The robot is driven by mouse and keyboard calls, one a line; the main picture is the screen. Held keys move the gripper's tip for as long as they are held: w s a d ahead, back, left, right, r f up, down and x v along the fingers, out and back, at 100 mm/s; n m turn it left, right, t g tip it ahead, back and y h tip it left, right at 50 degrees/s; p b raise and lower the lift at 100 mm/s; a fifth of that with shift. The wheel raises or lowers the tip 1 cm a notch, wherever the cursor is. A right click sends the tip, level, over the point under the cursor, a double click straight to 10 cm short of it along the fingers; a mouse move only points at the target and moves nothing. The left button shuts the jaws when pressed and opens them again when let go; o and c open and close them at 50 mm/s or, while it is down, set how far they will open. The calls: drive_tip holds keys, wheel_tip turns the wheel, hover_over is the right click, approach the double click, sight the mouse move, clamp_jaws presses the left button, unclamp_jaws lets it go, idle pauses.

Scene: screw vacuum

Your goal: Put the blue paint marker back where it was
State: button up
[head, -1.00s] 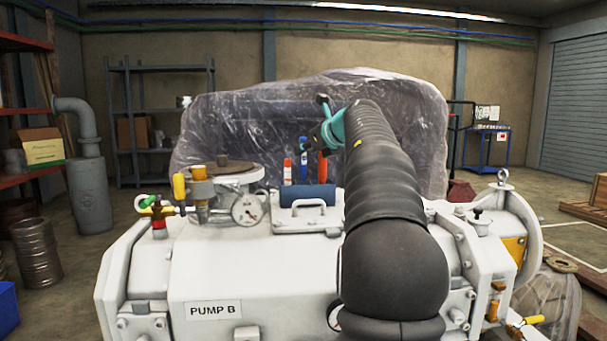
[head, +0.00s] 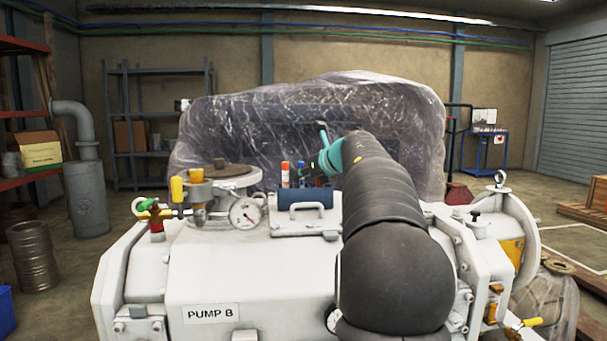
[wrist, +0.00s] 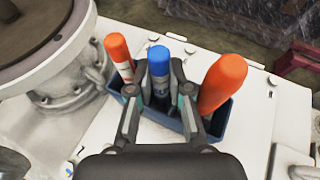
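The blue paint marker (wrist: 159,58) stands roughly upright between my fingers in the wrist view, its lower end inside the blue holder (head: 305,197). In the head view the marker (head: 300,168) shows just above the holder. My gripper (wrist: 160,72) is closed in around the marker, one finger on each side, and appears to grip it. The marker's bottom end is hidden, so I cannot tell whether it rests on the holder's floor.
A red-orange marker (wrist: 118,52) stands left of the blue one, and an orange handle (wrist: 221,82) stands to its right. The holder sits on the white pump (head: 250,285). A gauge (head: 246,212) and valve are to the left. A plastic-wrapped bulk (head: 230,125) stands behind.

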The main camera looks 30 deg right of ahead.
drive_tip(key=shift+r, duration=0.1)
drive_tip(key=shift+s+r, duration=0.1)
drive_tip(key=v, duration=1.1)
drive_tip(key=shift+s+d+r, duration=0.1)
drive_tip(key=shift+s+r, duration=0.1)
drive_tip(key=shift+s, duration=0.15)
